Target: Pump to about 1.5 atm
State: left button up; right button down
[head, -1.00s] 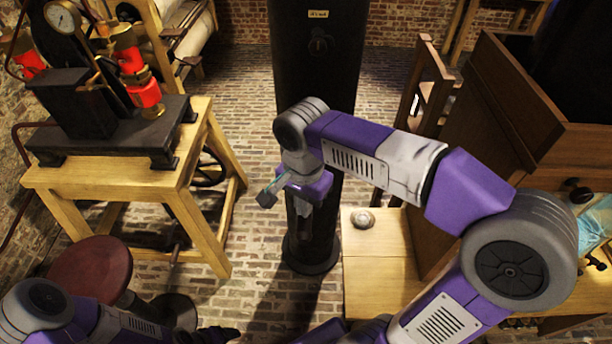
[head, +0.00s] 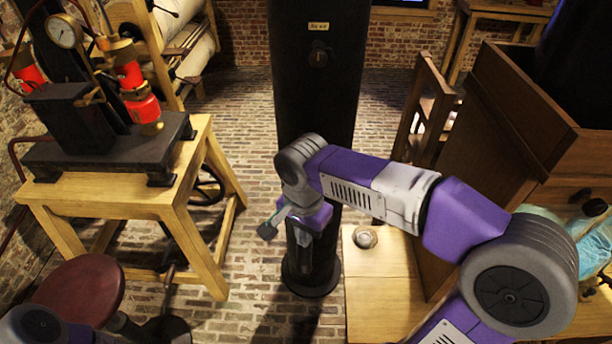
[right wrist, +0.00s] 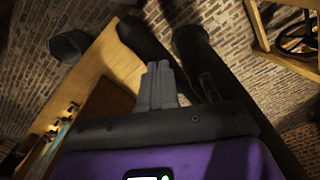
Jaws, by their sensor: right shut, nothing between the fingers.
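A black pump-like machine (head: 110,150) stands on a wooden stand (head: 105,200) at the left of the head view. It carries red and brass cylinders (head: 138,92) and a round white gauge (head: 63,32). The gauge's needle is too small to read. My right gripper (head: 303,238) hangs in front of the black column, well right of the machine. It is shut and empty; its closed fingers also show in the right wrist view (right wrist: 158,86). My left gripper is not in view; only part of that arm shows at the bottom left.
A black column (head: 312,90) rises mid-view behind my right gripper. A dark red stool (head: 82,290) stands before the stand. A wooden cabinet (head: 500,150) and low wooden top (head: 378,290) with a small round metal object (head: 365,237) are right. Brick floor (head: 235,160) lies between.

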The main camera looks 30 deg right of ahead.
notch_tip(320, 180, up, 10)
jog(key=p, duration=0.7)
jog(key=shift+f, duration=0.15)
dwell(0.5)
notch_tip(320, 180, down, 14)
jog(key=b, duration=1)
jog(key=shift+f+b, duration=0.15)
jog(key=shift+b, duration=0.25)
notch_tip(320, 180, up, 14)
jog(key=p, duration=1.2)
jog(key=shift+r, duration=0.2)
